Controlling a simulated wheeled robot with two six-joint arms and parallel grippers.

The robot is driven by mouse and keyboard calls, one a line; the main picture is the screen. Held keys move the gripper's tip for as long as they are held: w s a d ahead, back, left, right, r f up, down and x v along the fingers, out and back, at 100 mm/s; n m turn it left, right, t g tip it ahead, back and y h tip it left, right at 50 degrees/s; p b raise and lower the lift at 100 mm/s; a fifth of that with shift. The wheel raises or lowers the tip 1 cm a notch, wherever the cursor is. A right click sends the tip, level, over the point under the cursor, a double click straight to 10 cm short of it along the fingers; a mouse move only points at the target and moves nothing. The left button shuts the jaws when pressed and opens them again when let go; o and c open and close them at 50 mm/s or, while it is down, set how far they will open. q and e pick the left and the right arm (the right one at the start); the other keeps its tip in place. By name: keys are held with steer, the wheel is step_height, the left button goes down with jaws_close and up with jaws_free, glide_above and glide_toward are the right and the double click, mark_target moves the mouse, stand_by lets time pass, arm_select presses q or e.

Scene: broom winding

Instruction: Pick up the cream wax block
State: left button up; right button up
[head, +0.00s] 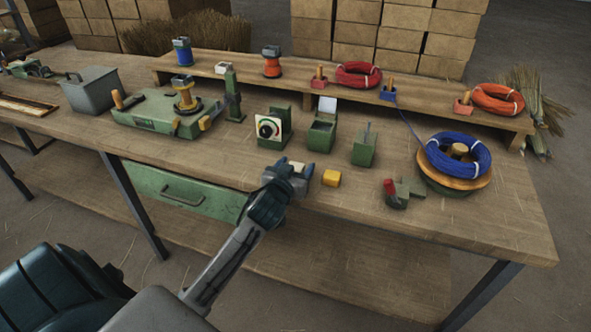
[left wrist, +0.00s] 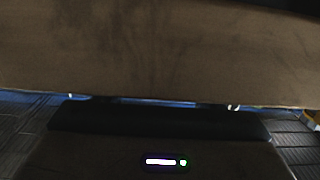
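The cream wax block (head: 298,166) is small and pale, near the front edge of the workbench (head: 395,195) in the head view. My left gripper (head: 295,172) is over it, with a finger on either side, and partly hides it. I cannot tell whether the fingers touch the block or whether it rests on the bench. The left wrist view is filled by a dark brown surface (left wrist: 160,50), and the block cannot be made out there. My right gripper is not in view.
A yellow block (head: 331,178) lies just right of the gripper. Behind stand a green box with a dial (head: 270,128) and other green fixtures. A red-knobbed clamp (head: 393,195) and a blue coil (head: 455,165) are further right. A green drawer (head: 185,190) is below left.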

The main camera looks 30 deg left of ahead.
arm_select(q)
steer(key=c, duration=0.9)
